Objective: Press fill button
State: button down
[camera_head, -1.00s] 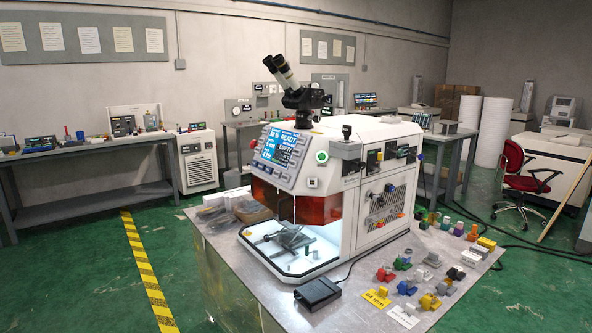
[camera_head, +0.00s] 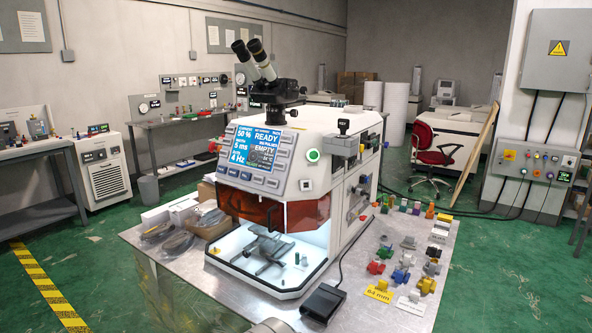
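The white machine (camera_head: 340,200) stands on a metal-topped table, with a microscope (camera_head: 262,75) on top. Its sloped front has a blue screen (camera_head: 263,148) reading "READY", "EMPTY", "50 %", "5 ms" and "4 Hz", with grey keys (camera_head: 232,171) around it. A round green button (camera_head: 313,155) sits right of the screen, and a small dark square control (camera_head: 306,184) is below it. No label marks a fill button legibly. My gripper is not in view; a grey rounded piece at the bottom edge may be part of my arm.
A black pedal (camera_head: 323,302) lies on the tabletop (camera_head: 240,295) before the machine. Several small coloured parts and a yellow "0.4 mm" card (camera_head: 379,294) lie to the right. Bagged items (camera_head: 178,242) lie left. Green floor surrounds the table; a red chair (camera_head: 432,150) stands behind.

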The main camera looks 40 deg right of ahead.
aim_at(244, 175)
jog(key=i+z, duration=0.3)
jog(key=z, duration=0.15)
jog(key=i+j+z, duration=0.1)
jog(key=i+z, duration=0.15)
jog(key=z, duration=0.2)
jog(key=i+j+z, duration=0.2)
jog(key=z, duration=0.25)
jog(key=i, duration=0.05)
